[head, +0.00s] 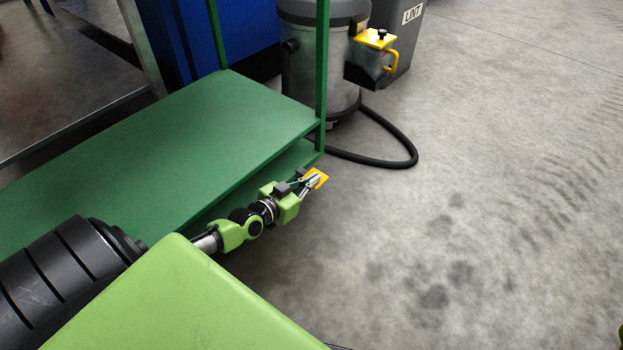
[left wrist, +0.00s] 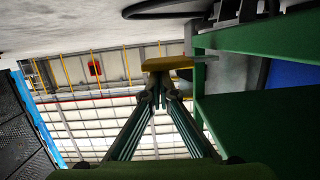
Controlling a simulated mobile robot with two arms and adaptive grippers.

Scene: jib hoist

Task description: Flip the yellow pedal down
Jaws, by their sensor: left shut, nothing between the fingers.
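The yellow pedal (head: 318,177) is a small flat plate low at the near right corner of the green cart (head: 170,145). My left gripper (head: 309,183) reaches in from the left, and its fingertips are at the pedal. In the left wrist view the left gripper (left wrist: 157,88) is shut with nothing between its fingers. The yellow pedal (left wrist: 168,63) lies right at the tips there, partly edge-on. I cannot tell whether the fingertips touch it.
A grey drum (head: 318,60) with a yellow-lidded box (head: 375,40) stands behind the cart. A black hose (head: 408,143) loops on the floor. The cart's green upright (head: 322,70) rises near the pedal. The concrete floor (head: 480,200) to the right is open.

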